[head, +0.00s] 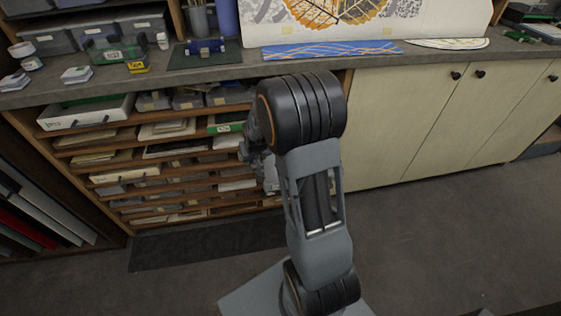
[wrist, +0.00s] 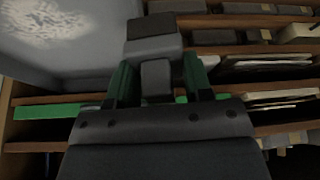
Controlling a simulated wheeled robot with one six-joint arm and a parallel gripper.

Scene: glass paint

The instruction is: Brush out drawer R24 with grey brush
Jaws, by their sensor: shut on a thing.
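In the wrist view my gripper (wrist: 155,78) is shut on a grey block-shaped brush (wrist: 154,51) with a darker end. The brush sits between the two green-sided fingers. A grey tray-like surface with a raised edge (wrist: 105,72) fills the upper left of the wrist view, with a patch of white powder on it. It may be the drawer; no label is readable there. The brush is beside the right edge of this surface in the picture; I cannot tell whether they touch. In the head view my arm largely hides the gripper and brush in front of the rack.
A wooden rack (head: 100,152) of shallow drawers and stacked sheets stands under the grey worktop (head: 215,92). A green-fronted drawer (head: 226,126) shows beside my arm. Cream cupboards (head: 400,125) are at right. A dark mat (head: 205,246) lies on the floor, which is clear at right.

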